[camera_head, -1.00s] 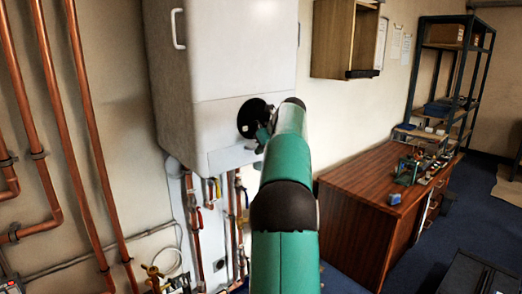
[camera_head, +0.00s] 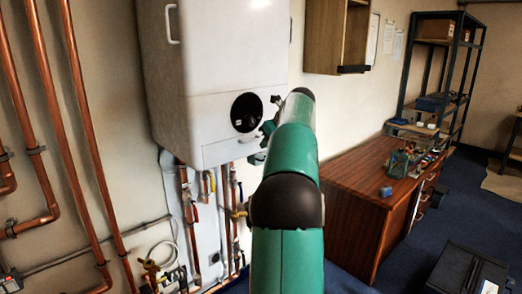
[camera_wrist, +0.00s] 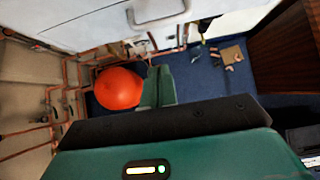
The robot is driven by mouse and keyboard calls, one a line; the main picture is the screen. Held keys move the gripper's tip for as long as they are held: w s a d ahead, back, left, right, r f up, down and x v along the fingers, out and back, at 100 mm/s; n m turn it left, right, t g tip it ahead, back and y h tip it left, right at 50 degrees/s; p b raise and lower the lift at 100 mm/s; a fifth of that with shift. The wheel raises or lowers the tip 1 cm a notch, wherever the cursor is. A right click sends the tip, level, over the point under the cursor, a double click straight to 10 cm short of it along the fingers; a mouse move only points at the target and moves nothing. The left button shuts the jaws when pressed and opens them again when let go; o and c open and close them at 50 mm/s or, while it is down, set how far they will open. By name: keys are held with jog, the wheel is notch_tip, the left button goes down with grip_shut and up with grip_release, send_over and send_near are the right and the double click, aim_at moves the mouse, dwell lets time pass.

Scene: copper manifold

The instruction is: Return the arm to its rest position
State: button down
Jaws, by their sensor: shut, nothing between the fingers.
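My green arm (camera_head: 287,245) reaches up and forward in the head view, to the right of the white boiler's black round dial (camera_head: 247,112). My gripper (camera_head: 268,128) shows only in part there, beside the boiler's lower right corner; the arm hides much of it. In the wrist view my gripper (camera_wrist: 158,85) has its two green fingers together with nothing between them. It appears apart from the boiler.
The white boiler (camera_head: 220,60) hangs on the wall, with copper pipes (camera_head: 50,120) at left and valves below. A wooden desk (camera_head: 350,180) and metal shelving (camera_head: 440,70) stand at right. A round orange object (camera_wrist: 118,88) appears near the floor. Blue floor (camera_head: 410,260) is open beside the desk.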

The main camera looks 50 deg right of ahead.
jog(key=v, duration=0.3)
jog(key=shift+r, duration=0.4)
jog(key=w+a+f+n+g+y, duration=0.1)
jog(key=a+n, duration=0.8)
jog(key=a, duration=0.8)
jog(key=w+a+f+n+y, duration=0.1)
jog(key=a+n, duration=0.7)
jog(key=a, duration=0.8)
jog(key=s+a+f+n, duration=0.7)
jog(key=s+a+n, duration=0.1)
jog(key=a+n, duration=0.2)
jog(key=s+a+f+n+g, duration=0.1)
jog(key=s+a+f+n, duration=0.7)
jog(key=a+n, duration=0.3)
jog(key=shift+a+n+g, duration=0.3)
jog(key=shift+a, duration=0.65)
